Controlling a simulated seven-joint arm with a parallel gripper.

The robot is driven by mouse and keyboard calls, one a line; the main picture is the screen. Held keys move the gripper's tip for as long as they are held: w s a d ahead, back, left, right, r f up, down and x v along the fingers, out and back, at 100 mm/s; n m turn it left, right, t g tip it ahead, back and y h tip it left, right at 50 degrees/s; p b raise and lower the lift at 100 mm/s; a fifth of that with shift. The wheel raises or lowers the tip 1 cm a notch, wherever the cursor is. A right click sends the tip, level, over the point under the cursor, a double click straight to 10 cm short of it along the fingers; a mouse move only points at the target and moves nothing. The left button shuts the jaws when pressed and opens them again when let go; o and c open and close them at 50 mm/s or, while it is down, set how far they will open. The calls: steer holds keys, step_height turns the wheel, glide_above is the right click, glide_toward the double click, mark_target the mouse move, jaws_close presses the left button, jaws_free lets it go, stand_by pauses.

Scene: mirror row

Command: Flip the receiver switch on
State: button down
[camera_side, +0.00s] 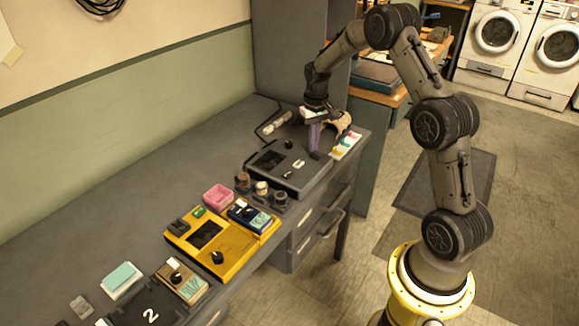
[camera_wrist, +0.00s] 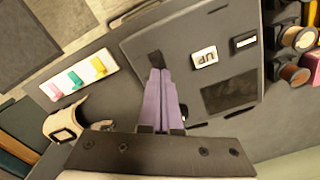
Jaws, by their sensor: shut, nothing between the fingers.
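A dark flat box (camera_side: 262,172), apparently the receiver, lies on the grey bench; it also shows in the wrist view (camera_wrist: 140,38). Its face carries a dark screen (camera_wrist: 230,92), a white label (camera_wrist: 205,57) reading "UP", a small white-framed black part (camera_wrist: 244,41) and a small black part (camera_wrist: 155,57), possibly the switch. My gripper (camera_side: 314,153) has purple fingers, shut and empty, pointing down at the box's right end. In the wrist view, the fingertips (camera_wrist: 160,70) are right beside that black part and partly cover it. I cannot tell whether they touch it.
A white strip with pink, teal and yellow pieces (camera_side: 346,146) lies right of my gripper, with a tan object (camera_side: 336,124) behind. The bench's back (camera_side: 150,165) is clear.

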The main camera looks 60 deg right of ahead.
steer(key=shift+f, duration=1)
stand_by(0.4)
steer(key=shift+r, duration=3.55)
